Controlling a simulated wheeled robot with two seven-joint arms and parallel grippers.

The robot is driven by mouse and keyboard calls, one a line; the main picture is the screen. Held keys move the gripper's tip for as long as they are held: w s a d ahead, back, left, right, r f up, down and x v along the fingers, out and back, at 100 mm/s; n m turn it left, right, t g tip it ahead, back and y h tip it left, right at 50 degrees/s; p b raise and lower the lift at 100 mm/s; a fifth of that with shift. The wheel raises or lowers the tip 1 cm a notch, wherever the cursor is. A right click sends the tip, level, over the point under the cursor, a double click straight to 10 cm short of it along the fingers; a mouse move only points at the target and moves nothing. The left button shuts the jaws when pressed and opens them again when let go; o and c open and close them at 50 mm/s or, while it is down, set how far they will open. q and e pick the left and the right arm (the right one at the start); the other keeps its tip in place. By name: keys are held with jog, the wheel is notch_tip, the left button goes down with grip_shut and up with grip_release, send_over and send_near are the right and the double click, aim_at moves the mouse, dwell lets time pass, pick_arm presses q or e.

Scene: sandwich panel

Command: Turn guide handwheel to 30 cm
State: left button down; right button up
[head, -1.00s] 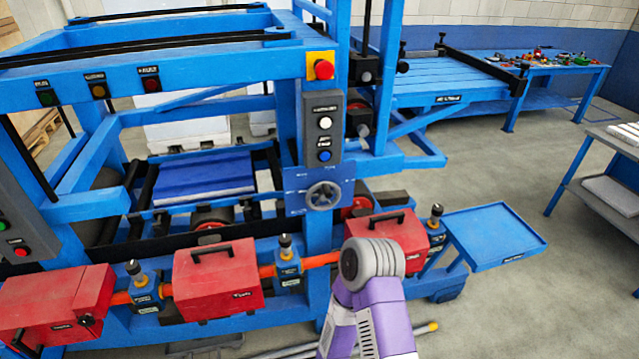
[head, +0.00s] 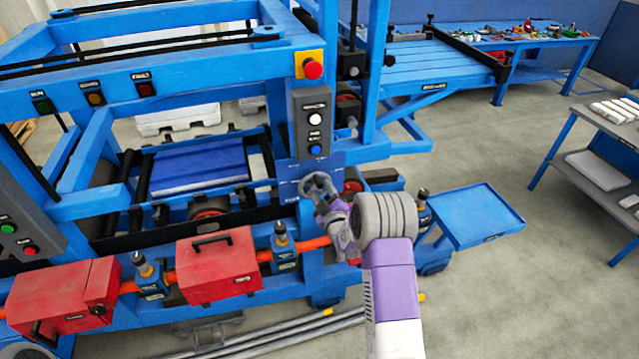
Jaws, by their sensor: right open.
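The guide handwheel (head: 317,187) is a small grey wheel on a blue plate (head: 290,190) on the machine's upright post, below the button box. My right gripper (head: 326,203) is at the lower right of the wheel, close to its rim. It is open, with its fingers partly overlapping the wheel in the picture; I cannot tell whether they touch it. The scale marks on the plate are too small to read. My left gripper is not in view.
A grey button box (head: 314,122) and a red emergency stop (head: 313,68) sit above the wheel. Red boxes (head: 217,265) line an orange shaft at the front. A blue tray (head: 474,214) juts out at right. Metal rods (head: 300,334) lie on the floor.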

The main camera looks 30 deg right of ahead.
aim_at(320, 187)
jog(key=shift+x, duration=1.95)
grip_shut()
jog(key=d+f+m+b, duration=0.2)
jog(key=f+m+b, duration=0.1)
jog(key=m+b, duration=0.7)
jog(key=s+d+f+m+b, duration=0.1)
jog(key=d+f+m+b, duration=0.1)
jog(key=m+b, duration=0.8)
jog(key=shift+d+f+m+b, duration=0.4)
jog(key=shift+f+b, duration=0.45)
jog(key=shift+b, duration=3.35)
jog(key=shift+s, duration=0.1)
